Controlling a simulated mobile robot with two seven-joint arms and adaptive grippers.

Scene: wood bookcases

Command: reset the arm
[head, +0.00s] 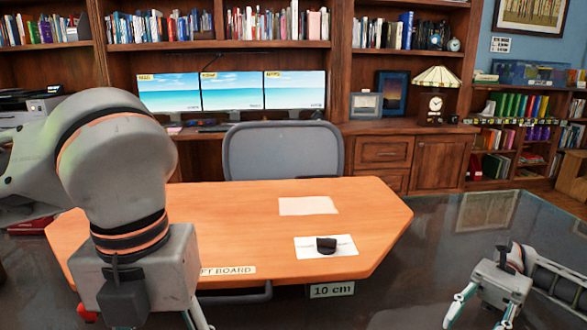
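My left arm comes in large at the left, bent, with the gripper (140,318) hanging down at the bottom edge. Its fingers are mostly cut off, so I cannot tell whether it is open or shut. My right gripper (480,314) is at the lower right, pointing down. Its two fingers are spread apart with nothing seen between them, though the tips run near the bottom edge. It is apart from the orange wooden board (240,215). A small black object (326,242) sits on a white sheet (308,251) on the board.
A pale sheet (308,205) lies farther back on the board. A "10 cm" label (332,290) is at its front edge. A grey chair (283,150) stands behind it. Behind are bookcases, three monitors (232,91) and a lamp (437,78). Dark glossy surface surrounds my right gripper.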

